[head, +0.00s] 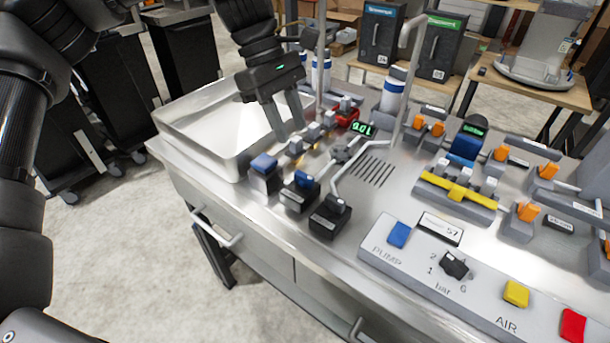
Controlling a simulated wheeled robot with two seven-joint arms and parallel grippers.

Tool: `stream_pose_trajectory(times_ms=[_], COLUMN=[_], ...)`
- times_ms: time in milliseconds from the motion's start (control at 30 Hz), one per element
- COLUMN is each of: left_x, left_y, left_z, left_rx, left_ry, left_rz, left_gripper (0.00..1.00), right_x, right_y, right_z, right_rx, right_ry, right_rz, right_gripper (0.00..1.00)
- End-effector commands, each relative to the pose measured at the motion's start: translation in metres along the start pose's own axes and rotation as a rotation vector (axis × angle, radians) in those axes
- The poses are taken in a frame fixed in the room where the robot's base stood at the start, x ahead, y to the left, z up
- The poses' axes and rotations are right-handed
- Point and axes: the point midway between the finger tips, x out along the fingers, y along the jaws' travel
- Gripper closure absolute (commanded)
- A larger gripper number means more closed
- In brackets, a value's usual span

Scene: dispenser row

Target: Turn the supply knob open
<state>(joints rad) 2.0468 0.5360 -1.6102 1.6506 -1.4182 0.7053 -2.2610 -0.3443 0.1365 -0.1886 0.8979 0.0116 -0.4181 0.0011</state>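No label reading "supply" is legible, so I cannot tell for sure which knob is the supply knob. A dark round knob (345,152) with lobes sits on the steel bench near the drain slots. A black pressure knob (454,264) sits on the sloped panel, among bar marks 1, 2 and 6. My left gripper (291,132) reaches down from the top over the bench, beside the steel basin. Its two fingers are apart with nothing visible between them. The fingertips are left of the lobed knob, near small grey levers (315,131). My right gripper is out of view.
Blue-topped switches (264,168) stand on the near bench edge. A green-lit display (361,127), a red valve (348,116) and a white bottle (394,92) stand behind. The steel basin (205,125) is empty.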

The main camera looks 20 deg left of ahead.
Motion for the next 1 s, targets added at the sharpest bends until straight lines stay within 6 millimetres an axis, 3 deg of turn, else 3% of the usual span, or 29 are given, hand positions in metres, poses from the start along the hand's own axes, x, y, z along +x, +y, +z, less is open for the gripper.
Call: stream_pose_trajectory(times_ms=[33, 200, 367, 800, 1000], left_x=[-0.002, -0.010, -0.002, 0.075, 0.094], left_y=[-0.003, -0.008, -0.008, -0.008, -0.007], left_z=[-0.005, -0.007, -0.007, -0.006, -0.006], left_rx=[0.002, 0.005, 0.006, 0.009, 0.008], left_ry=[0.005, 0.009, 0.008, 0.007, 0.009], left_rz=[0.001, -0.005, -0.006, -0.008, -0.006], left_gripper=[0.65, 0.65, 0.65, 0.65, 0.65], right_x=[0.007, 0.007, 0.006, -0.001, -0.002], right_y=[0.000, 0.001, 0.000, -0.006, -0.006], right_z=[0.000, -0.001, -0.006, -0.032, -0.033], right_rx=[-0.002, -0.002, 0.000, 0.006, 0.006], right_ry=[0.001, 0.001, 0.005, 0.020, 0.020], right_rz=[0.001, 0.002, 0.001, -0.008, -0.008], right_gripper=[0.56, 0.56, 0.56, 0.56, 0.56])
